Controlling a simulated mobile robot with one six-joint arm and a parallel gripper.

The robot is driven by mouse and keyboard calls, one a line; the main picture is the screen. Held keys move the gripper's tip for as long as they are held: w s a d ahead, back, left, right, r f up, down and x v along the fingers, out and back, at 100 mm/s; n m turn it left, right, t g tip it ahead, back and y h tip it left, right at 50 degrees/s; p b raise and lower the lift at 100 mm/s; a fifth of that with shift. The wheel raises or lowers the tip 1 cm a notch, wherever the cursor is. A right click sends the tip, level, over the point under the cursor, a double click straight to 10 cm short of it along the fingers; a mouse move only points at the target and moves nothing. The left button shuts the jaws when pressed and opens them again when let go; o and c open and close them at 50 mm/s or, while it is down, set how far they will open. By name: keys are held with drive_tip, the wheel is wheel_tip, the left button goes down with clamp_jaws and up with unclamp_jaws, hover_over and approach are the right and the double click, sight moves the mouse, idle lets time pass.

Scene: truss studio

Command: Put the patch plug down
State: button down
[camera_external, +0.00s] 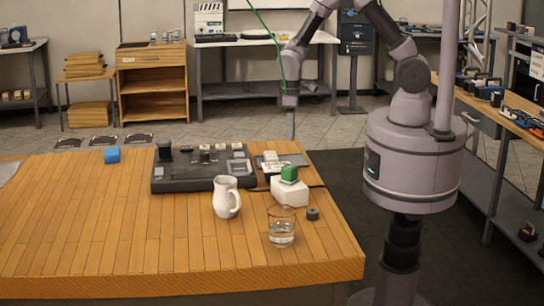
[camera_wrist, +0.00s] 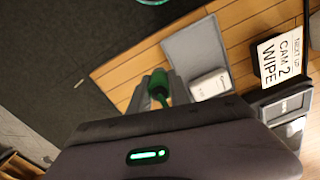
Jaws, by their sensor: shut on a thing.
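The patch plug (camera_wrist: 158,84) is green and sits between the two grey fingers of my gripper (camera_wrist: 153,92) in the wrist view. My gripper is shut on it. In the external view my gripper (camera_external: 290,132) points down beyond the table's back right, above table height. The plug itself cannot be made out in the external view. The wooden table (camera_external: 110,220) shows in both views.
A dark control panel (camera_external: 190,170) stands mid-table. Near it are a white pitcher (camera_external: 226,197), a glass (camera_external: 282,226), a white box (camera_external: 290,191) with a green block (camera_external: 289,174), and a dark knob (camera_external: 313,214). A grey pad (camera_wrist: 195,52) and a sign (camera_wrist: 284,56) lie on the table. The left side is mostly clear.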

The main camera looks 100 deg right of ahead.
drive_tip(key=w+d, duration=0.1)
drive_tip(key=w, duration=0.2)
drive_tip(key=w+d, duration=0.1)
drive_tip(key=w, duration=0.2)
drive_tip(key=w+d+f, duration=0.1)
drive_tip(key=w, duration=0.2)
drive_tip(key=shift+w+d, duration=0.25)
drive_tip(key=shift+d, duration=0.1)
drive_tip(key=shift+w+d+f, duration=0.1)
drive_tip(key=shift+w+f, duration=0.15)
drive_tip(key=shift+f+b, duration=0.8)
drive_tip(key=shift+f, duration=0.9)
drive_tip(key=c, duration=1.2)
unclamp_jaws()
